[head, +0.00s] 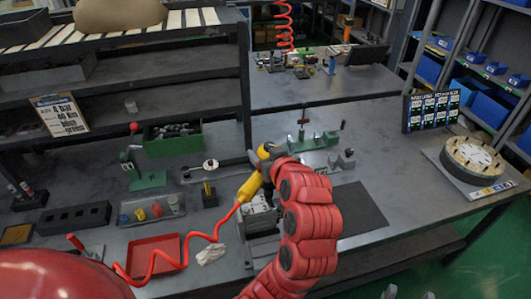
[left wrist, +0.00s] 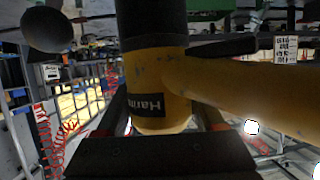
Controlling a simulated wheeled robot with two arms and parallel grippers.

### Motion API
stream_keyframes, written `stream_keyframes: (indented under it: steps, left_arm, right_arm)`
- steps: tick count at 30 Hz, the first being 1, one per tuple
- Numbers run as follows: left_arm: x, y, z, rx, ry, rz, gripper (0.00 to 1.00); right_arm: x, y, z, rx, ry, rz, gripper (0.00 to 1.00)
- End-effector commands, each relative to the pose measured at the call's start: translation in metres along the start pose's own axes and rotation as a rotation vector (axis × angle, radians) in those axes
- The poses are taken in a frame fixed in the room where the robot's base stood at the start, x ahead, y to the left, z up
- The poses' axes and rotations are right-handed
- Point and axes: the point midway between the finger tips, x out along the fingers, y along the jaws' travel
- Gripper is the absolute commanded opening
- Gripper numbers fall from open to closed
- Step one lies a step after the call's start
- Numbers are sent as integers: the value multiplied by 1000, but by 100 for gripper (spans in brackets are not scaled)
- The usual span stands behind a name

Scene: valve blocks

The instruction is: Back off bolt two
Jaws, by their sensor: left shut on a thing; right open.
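My left gripper (head: 266,168) is shut on a yellow power driver (head: 250,186) with a red coiled cord. The left wrist view shows the driver's yellow body (left wrist: 155,85) between the fingers, with a black upper part and a dark label. The driver is over a grey metal valve block (head: 258,222) on the bench. My red arm covers the block's right side. The driver's tip and the bolts are hidden or too small, so I cannot tell bolt two or whether the tip touches it.
A red tray (head: 153,262), a tray of coloured parts (head: 151,210) and a black slotted block (head: 73,218) lie left. A dark mat (head: 355,208) lies right of the block. A round turntable (head: 472,165) stands far right. The bench between mat and turntable is clear.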

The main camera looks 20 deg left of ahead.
Motion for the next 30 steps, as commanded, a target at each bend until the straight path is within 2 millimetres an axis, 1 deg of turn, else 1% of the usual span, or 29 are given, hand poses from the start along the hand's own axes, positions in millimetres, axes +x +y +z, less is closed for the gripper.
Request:
stream_keyframes:
  steps: [1, 18, 24, 30]
  left_arm:
    - [2, 0, 6, 9, -14, -3, 0]
    - [2, 0, 8, 10, -17, -4, 0]
    - [2, 0, 7, 11, -18, -4, 0]
    - [0, 0, 1, 9, -16, -4, 0]
  right_arm:
    - [-2, 0, 0, 0, 0, 0, 62]
    - [-3, 0, 0, 0, 0, 0, 62]
    - [-2, 0, 0, 0, 0, 0, 62]
    - [-2, 0, 0, 0, 0, 0, 62]
